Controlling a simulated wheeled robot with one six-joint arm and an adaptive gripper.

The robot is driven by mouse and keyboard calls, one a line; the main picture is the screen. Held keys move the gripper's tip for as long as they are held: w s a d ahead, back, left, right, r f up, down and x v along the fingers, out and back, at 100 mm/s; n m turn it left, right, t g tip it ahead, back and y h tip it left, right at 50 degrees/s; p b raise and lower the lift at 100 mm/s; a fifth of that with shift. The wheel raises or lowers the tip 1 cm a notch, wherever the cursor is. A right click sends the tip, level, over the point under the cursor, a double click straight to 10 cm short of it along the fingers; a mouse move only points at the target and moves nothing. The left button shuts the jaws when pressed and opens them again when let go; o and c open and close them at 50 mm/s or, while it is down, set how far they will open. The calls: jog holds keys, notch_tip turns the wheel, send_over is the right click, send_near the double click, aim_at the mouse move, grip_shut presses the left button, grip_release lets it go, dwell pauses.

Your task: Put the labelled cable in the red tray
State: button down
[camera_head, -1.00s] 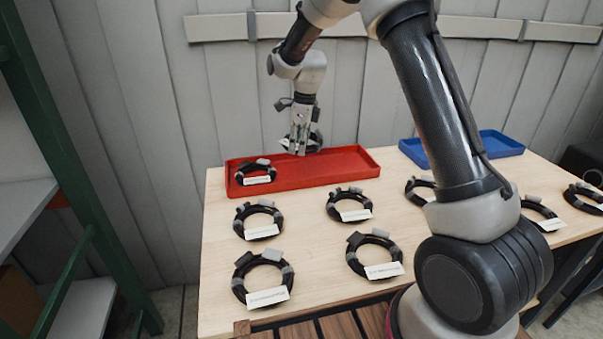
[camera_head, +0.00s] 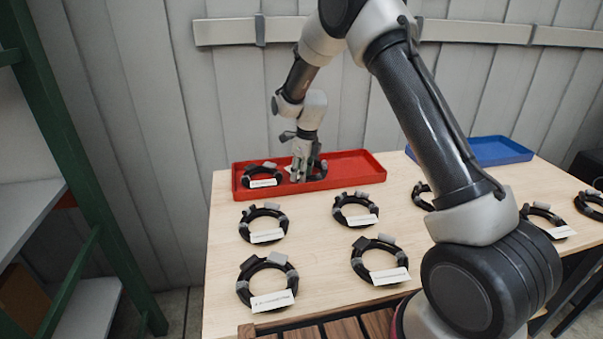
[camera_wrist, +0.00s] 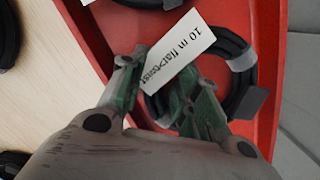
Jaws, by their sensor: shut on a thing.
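The red tray (camera_head: 352,173) lies at the back left of the table. My gripper (camera_head: 300,177) is low inside it, left of its middle. In the wrist view my gripper (camera_wrist: 163,88) is shut on a coiled black cable (camera_wrist: 236,85) with grey ties, which lies against or just above the tray floor (camera_wrist: 272,65); I cannot tell which. Its white label (camera_wrist: 180,50) starts "10 m fla"; the rest is hard to read. The held cable shows partly beside the fingers in the head view (camera_head: 320,170). Another labelled cable (camera_head: 247,178) sits in the tray's left end.
Several similar labelled black coils lie on the table (camera_head: 322,262), in front of the tray and to the right. A blue tray (camera_head: 495,150) stands at the back right. A slatted wall (camera_head: 190,100) rises behind; a green-framed shelf (camera_head: 60,130) stands left.

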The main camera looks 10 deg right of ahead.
jog(key=shift+f, duration=0.25)
jog(key=c, duration=1.3)
grip_release()
jog(key=shift+f, duration=0.1)
jog(key=s+d+r+n, duration=0.3)
jog(key=s+r, duration=0.1)
jog(key=r, duration=0.7)
jog(key=s+d+r+n, duration=0.2)
jog(key=s+d+r, duration=0.15)
jog(key=r, duration=0.75)
jog(key=s+d+r+n+t, duration=0.1)
jog(key=s+d+r+n, duration=0.25)
jog(key=s, duration=0.25)
jog(key=s+d+r+n+t, duration=0.1)
jog(key=s+d+r+n, duration=0.1)
jog(key=s+r+n, duration=0.3)
jog(key=s+d+f+n, duration=0.1)
jog(key=s+d+n, duration=0.1)
jog(key=s+n, duration=0.4)
jog(key=s+d+f+n+t+h, duration=0.1)
jog(key=s+d+n, duration=0.2)
jog(key=s, duration=1.2)
jog(key=n, duration=0.3)
jog(key=shift+s+d+f, duration=0.25)
jog(key=shift+s+f, duration=0.05)
jog(key=shift+s, duration=0.1)
